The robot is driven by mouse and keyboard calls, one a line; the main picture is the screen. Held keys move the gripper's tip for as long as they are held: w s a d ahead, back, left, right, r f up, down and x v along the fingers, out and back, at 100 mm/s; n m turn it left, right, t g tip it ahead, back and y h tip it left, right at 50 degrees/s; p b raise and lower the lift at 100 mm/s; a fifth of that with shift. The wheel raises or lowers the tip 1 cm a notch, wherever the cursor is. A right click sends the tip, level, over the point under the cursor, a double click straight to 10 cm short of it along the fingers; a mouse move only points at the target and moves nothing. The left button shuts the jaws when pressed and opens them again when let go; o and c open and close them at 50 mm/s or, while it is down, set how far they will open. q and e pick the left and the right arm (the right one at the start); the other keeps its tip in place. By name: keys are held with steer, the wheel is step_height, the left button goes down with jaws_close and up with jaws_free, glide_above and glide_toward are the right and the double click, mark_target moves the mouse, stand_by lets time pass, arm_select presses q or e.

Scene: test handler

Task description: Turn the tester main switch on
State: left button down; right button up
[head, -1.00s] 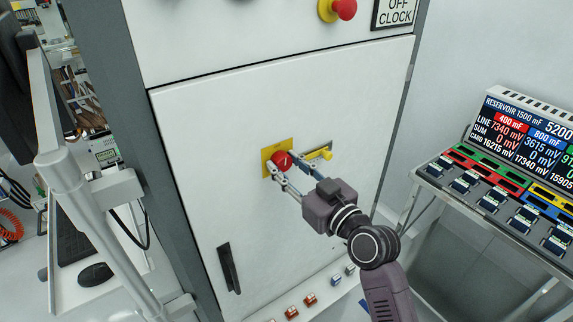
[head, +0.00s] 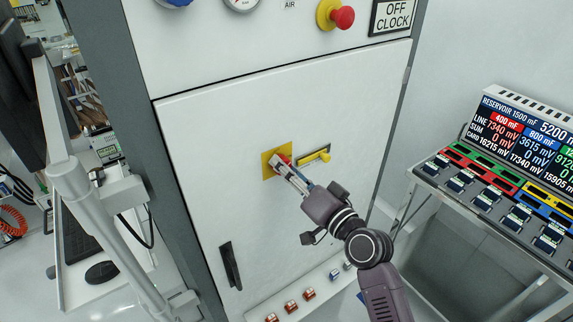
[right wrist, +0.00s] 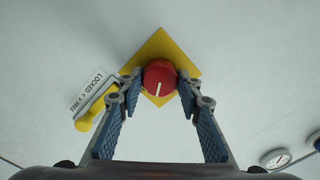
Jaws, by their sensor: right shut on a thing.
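The main switch is a red round knob (head: 284,159) on a yellow square plate (head: 268,159) on the white cabinet door. In the right wrist view the red knob (right wrist: 159,70) faces me, its white mark running nearly up and down the picture, and the yellow plate (right wrist: 160,44) looks like a diamond. My right gripper (head: 279,169) is shut on the knob, with a finger on each side of it in the right wrist view (right wrist: 160,82). In the head view the fingers hide part of the knob. My left gripper is not in view.
A yellow handle (head: 324,157) sits just right of the plate; a LOCKED/FREE label (right wrist: 87,89) is by it. A red emergency button (head: 342,17) is above. A black door handle (head: 230,266) is lower left. A test rack (head: 500,190) stands right.

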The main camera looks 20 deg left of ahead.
steer(key=shift+m+p, duration=1.15)
steer(key=shift+m, duration=2.15)
steer(key=o, duration=1.2)
steer(key=shift+c, duration=0.2)
steer(key=shift+d, duration=0.1)
steer(key=v, duration=1.2)
steer(key=shift+f, duration=0.1)
